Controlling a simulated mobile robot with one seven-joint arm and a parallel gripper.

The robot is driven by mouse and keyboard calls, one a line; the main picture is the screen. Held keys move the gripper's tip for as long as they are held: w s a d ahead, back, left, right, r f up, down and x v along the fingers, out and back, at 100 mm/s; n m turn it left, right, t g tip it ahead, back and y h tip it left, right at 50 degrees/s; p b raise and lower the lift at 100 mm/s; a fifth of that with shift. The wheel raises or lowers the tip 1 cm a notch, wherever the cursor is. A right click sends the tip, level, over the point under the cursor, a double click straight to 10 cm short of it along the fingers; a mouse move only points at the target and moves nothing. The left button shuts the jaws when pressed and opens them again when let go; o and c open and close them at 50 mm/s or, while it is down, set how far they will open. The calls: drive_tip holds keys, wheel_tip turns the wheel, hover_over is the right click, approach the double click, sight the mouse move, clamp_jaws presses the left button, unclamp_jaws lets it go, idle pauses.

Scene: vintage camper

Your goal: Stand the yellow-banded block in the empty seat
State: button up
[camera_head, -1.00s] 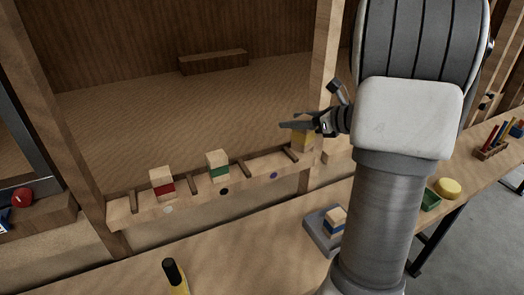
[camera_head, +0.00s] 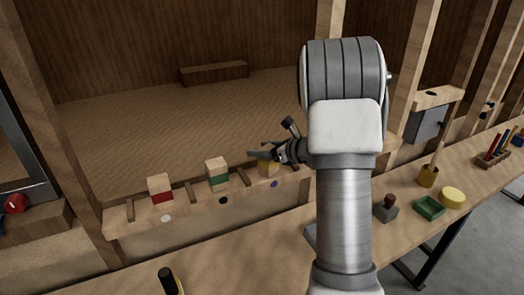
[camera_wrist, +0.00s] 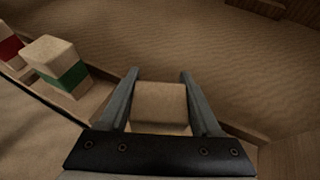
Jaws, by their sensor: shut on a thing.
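The yellow-banded block (camera_head: 267,170) is between the fingers of my gripper (camera_head: 262,156). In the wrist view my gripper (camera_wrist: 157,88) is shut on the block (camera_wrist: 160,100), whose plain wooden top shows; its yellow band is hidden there. The block is at the right seat of the wooden rack (camera_head: 236,191), by the purple dot (camera_head: 274,184). I cannot tell whether its base touches the seat. The red-banded block (camera_head: 161,188) stands in the left seat and the green-banded block (camera_head: 217,173) in the middle seat. The green-banded block also shows in the wrist view (camera_wrist: 62,68).
Dividers (camera_head: 190,192) separate the rack's seats. A wooden post (camera_head: 327,60) rises behind my arm. On the bench to the right are a dark-handled stamp (camera_head: 387,208), a green tray (camera_head: 429,208) and a yellow disc (camera_head: 453,196). A dark-capped bottle (camera_head: 170,280) stands in front.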

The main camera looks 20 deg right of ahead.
drive_tip(key=shift+f, duration=0.15)
drive_tip(key=o, duration=1.4)
